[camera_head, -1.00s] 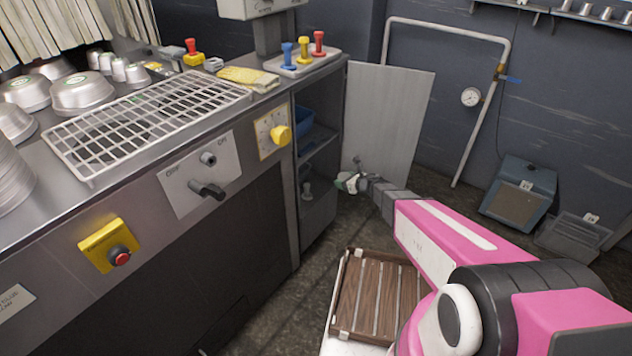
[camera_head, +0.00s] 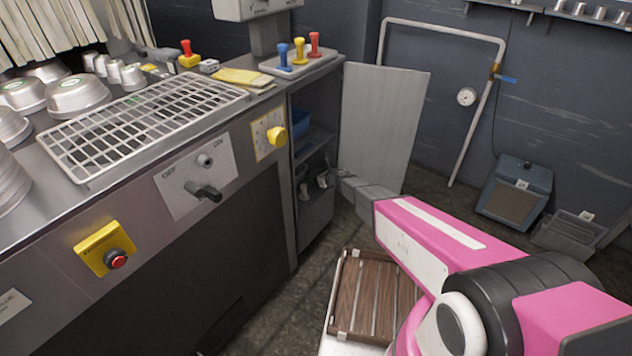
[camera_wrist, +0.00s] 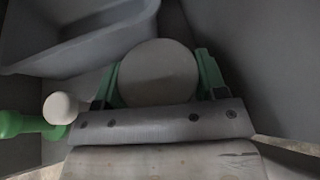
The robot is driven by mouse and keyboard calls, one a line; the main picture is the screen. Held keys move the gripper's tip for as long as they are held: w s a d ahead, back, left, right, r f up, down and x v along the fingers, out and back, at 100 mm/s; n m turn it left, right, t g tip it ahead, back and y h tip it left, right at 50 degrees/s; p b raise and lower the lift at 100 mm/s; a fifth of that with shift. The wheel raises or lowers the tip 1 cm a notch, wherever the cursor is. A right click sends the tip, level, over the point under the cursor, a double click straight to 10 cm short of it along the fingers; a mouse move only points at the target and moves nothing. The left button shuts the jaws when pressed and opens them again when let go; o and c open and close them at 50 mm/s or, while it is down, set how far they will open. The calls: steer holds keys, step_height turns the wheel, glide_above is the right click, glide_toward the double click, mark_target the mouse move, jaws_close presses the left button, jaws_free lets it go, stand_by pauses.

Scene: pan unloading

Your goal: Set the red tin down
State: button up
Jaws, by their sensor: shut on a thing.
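My gripper (camera_head: 325,178) is at the open cabinet (camera_head: 318,205) under the right end of the counter. In the wrist view its green fingers (camera_wrist: 160,85) are shut on a round, pale grey-beige thing (camera_wrist: 158,72). I see only its rounded face, so I cannot tell what it is or what it rests on. No red tin can be made out in any view.
A green thing with a pale ball end (camera_wrist: 62,108) is close left of my gripper. A grey bin (camera_wrist: 85,45) is at upper left there. The cabinet door (camera_head: 385,125) stands open. A slatted wooden tray (camera_head: 345,300) is at the lower middle.

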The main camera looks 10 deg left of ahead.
step_height(320, 180, down, 3)
steer(key=shift+r, duration=0.15)
steer(key=shift+w+a+f, duration=0.1)
steer(key=shift+a+f, duration=0.1)
steer(key=shift+f, duration=0.05)
steer(key=shift+f, duration=0.15)
steer(key=o, duration=0.7)
steer(key=shift+d+r, duration=0.1)
steer(key=shift+r, duration=0.1)
steer(key=v, duration=1.1)
steer(key=shift+d, duration=0.35)
steer(key=shift+r, duration=0.15)
